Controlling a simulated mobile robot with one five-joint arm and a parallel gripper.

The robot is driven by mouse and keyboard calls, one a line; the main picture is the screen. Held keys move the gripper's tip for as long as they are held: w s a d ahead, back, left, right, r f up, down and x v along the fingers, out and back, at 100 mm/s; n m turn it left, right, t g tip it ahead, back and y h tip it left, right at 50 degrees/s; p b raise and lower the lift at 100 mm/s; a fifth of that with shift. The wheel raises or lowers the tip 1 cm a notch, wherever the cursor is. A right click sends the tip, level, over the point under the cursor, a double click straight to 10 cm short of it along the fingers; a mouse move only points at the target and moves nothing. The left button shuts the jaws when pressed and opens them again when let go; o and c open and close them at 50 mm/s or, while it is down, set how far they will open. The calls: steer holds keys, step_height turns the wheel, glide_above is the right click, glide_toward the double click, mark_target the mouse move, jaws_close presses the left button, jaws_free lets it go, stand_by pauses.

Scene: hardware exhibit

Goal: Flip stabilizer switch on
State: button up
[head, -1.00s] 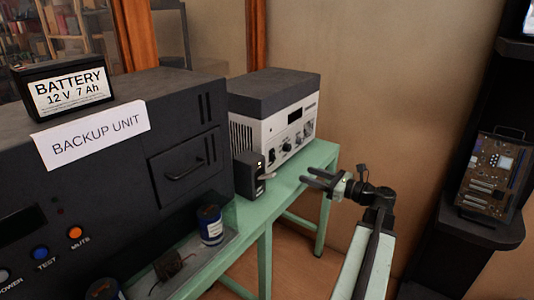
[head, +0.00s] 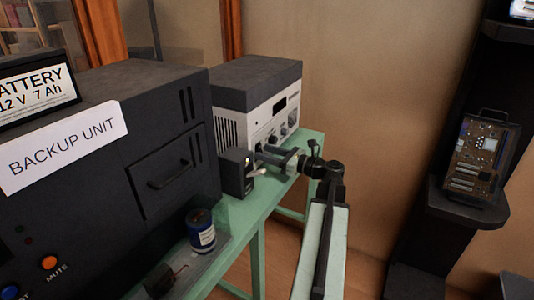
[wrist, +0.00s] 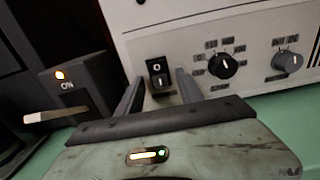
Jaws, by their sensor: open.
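The stabilizer looks to be the white-fronted box with a dark grey top (head: 256,85) on the green table; its front shows in the wrist view (wrist: 215,25). A black rocker switch (wrist: 159,74) marked O above and I below sits on that front, beside two rotary knobs. My gripper (head: 262,155) is open and empty, close to the front panel. In the wrist view its fingers (wrist: 160,84) point at the panel, one on each side of the rocker switch. I cannot tell whether they touch the panel. In the head view my gripper hides the switch.
A small dark box (head: 236,172) with a lever and an ON label stands just left of my gripper. The large black backup unit (head: 150,130) fills the left. A blue capacitor-like can (head: 201,230) stands in front of it. A dark shelf (head: 470,215) stands at right.

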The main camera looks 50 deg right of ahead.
steer(key=shift+w, duration=0.25)
jaws_close()
steer(key=shift+f+t+b, duration=0.4)
steer(key=shift+f+b, duration=0.1)
steer(key=shift+b, duration=0.7)
steer(key=shift+r+b, duration=0.1)
steer(key=shift+b, duration=0.2)
steer(key=shift+a+r, duration=0.1)
steer(key=shift+r, duration=0.15)
jaws_free()
steer(key=v, duration=0.7)
steer(key=shift+s+f+b, duration=0.25)
steer(key=shift+s+b, duration=0.1)
steer(key=shift+b, duration=0.05)
